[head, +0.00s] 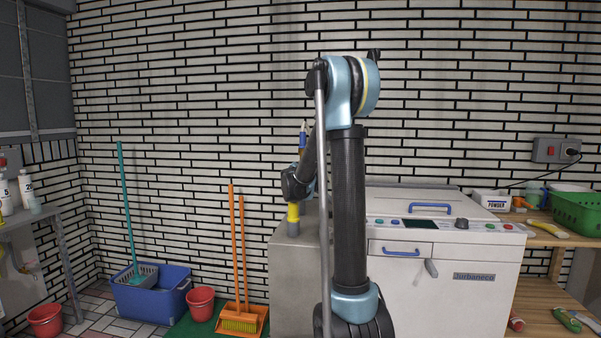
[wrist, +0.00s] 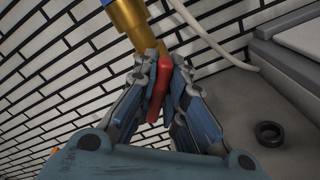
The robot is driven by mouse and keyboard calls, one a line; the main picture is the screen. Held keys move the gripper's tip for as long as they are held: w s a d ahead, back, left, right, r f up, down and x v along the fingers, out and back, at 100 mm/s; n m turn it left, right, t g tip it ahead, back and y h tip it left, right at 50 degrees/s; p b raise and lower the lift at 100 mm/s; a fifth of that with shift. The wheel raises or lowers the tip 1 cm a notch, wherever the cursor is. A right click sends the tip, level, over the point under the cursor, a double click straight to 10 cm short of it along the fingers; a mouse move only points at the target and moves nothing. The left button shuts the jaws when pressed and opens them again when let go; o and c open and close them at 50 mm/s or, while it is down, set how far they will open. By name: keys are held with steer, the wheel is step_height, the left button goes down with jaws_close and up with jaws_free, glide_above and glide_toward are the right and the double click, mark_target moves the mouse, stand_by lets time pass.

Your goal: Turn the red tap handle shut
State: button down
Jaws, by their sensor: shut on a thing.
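The red tap handle (wrist: 159,88) shows in the wrist view, at the end of a brass tap body (wrist: 128,18). My gripper (wrist: 162,72) is shut on the red handle, with a finger on each side of it. The handle points down in that picture, and its lower end sticks out between the fingers. In the head view my arm stands in front of the tap area, and the red handle is hidden there. My gripper is also mostly hidden behind my arm in that view.
A white machine (head: 450,290) with a blue-handled lid stands right of my arm. A pale hose (wrist: 215,38) runs beside the tap, and a black ring (wrist: 269,133) lies on the grey surface. A blue tub (head: 150,300) and orange broom (head: 240,318) stand at left.

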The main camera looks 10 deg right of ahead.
steer(key=m, duration=0.5)
steer(key=shift+s+d+f+m, duration=0.1)
steer(key=shift+d+f+m, duration=0.1)
steer(key=shift+f+m, duration=0.1)
steer(key=shift+s+f+m, duration=0.1)
steer(key=shift+f+m, duration=0.05)
steer(key=shift+m, duration=2.05)
steer(key=shift+d, duration=0.1)
steer(key=c, duration=1.6)
jaws_free()
steer(key=shift+f, duration=0.1)
steer(key=shift+c, duration=0.2)
steer(key=shift+s+a, duration=0.15)
steer(key=shift+a, duration=0.05)
steer(key=v, duration=1.1)
steer(key=shift+s, duration=0.15)
